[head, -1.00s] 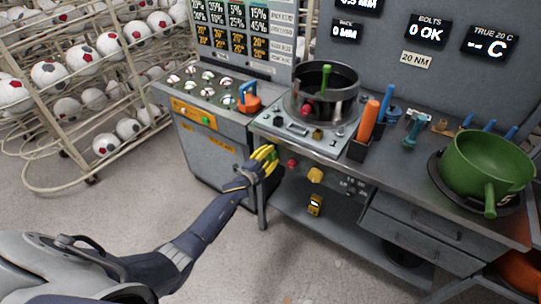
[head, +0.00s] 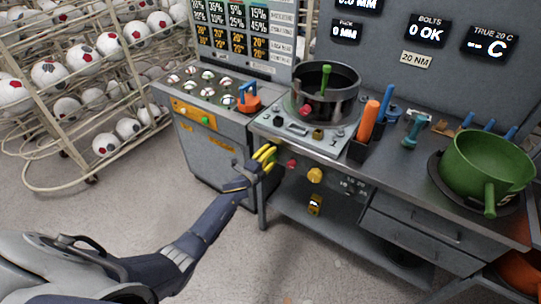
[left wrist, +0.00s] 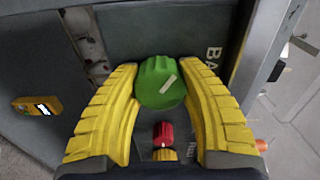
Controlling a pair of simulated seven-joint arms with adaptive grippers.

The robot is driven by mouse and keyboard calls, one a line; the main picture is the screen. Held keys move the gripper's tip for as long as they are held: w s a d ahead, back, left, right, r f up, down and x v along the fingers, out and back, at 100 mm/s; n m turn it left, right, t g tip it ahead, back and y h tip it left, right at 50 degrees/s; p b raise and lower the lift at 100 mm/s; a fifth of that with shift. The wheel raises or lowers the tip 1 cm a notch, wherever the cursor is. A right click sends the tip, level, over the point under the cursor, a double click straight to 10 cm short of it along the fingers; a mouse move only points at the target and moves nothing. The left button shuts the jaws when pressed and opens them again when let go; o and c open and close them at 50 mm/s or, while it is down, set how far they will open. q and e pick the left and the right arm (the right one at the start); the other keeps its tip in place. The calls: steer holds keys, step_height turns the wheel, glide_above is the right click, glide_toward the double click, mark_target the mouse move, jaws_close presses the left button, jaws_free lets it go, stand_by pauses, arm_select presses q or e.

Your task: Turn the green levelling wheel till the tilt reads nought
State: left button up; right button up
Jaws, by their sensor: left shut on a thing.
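The green levelling wheel (left wrist: 160,84) is a ribbed knob with a pale mark on its face, pointing up and right in the left wrist view. My left gripper (left wrist: 162,90) has its yellow fingers shut on the wheel, one on each side. In the head view the left gripper (head: 268,157) is at the front of the press bench, and its fingers hide most of the wheel. My right gripper is out of view.
A red knob (head: 291,163) and a yellow knob (head: 315,175) sit close beside the wheel. A black pot-like ring (head: 345,104) stands on the bench above. A green pan (head: 485,165) is at the right. The floor in front is clear.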

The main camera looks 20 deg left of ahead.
arm_select(q)
steer(key=o, duration=1.3)
steer(key=s, duration=0.4)
steer(key=s+a, duration=0.1)
steer(key=s, duration=0.2)
steer(key=s+a, duration=0.1)
steer(key=s, duration=0.3)
steer(key=shift+s+a, duration=0.15)
steer(key=shift+s, duration=0.2)
